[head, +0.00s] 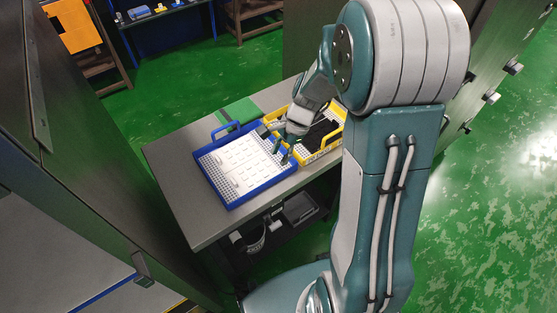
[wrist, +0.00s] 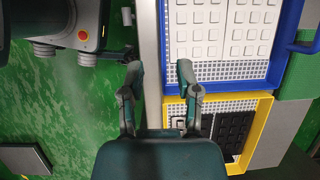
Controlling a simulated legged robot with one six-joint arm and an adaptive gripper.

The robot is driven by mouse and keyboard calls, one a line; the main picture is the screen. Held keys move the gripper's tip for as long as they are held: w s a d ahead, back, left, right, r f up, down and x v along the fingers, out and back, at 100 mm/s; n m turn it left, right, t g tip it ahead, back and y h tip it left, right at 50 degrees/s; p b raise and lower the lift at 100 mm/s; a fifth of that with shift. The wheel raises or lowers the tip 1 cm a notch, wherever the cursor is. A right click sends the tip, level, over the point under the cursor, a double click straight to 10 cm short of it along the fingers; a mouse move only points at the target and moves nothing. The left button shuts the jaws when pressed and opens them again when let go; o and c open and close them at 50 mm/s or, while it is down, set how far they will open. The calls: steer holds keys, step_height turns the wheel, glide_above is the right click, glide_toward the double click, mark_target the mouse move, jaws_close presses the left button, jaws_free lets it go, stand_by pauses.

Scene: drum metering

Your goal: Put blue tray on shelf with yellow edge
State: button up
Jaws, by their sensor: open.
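The blue tray (head: 263,189) lies flat on the grey table, filled with white square pieces. Its blue handle points to the far side. In the wrist view, part of the blue tray (wrist: 283,55) fills the upper right. My gripper (head: 281,152) is open and empty above the right end of the blue tray. In the wrist view, my gripper (wrist: 158,78) has its right finger near the tray's lower left corner, and its left finger beyond the table edge. A thin yellow strip (head: 178,306) shows at the bottom of the left cabinet; whether it is a shelf edge is unclear.
A yellow tray (head: 325,148) with dark pieces sits right beside the blue tray, partly behind my arm. The table (head: 172,178) has bare room at its left end. A dark cabinet (head: 75,150) with a blue-edged shelf (head: 95,295) stands at left. Green floor surrounds the table.

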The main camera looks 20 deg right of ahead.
steer(key=s+a+r+n+t+h, duration=0.1)
steer(key=s+r+n+t+h, duration=0.1)
steer(key=s+r+n, duration=0.5)
steer(key=s+r+n+t+h, duration=0.2)
steer(key=s+r+n+t, duration=0.2)
steer(key=r, duration=0.8)
steer(key=s+n, duration=0.2)
steer(key=s, duration=0.1)
steer(key=shift+s+a+r+n, duration=0.2)
steer(key=shift+s+a+n, duration=0.15)
steer(key=shift+s+n, duration=0.05)
steer(key=shift+o, duration=0.2)
steer(key=shift+s+d+r+n+h, duration=0.1)
steer(key=shift+s+r+n+h, duration=0.25)
steer(key=shift+s, duration=0.2)
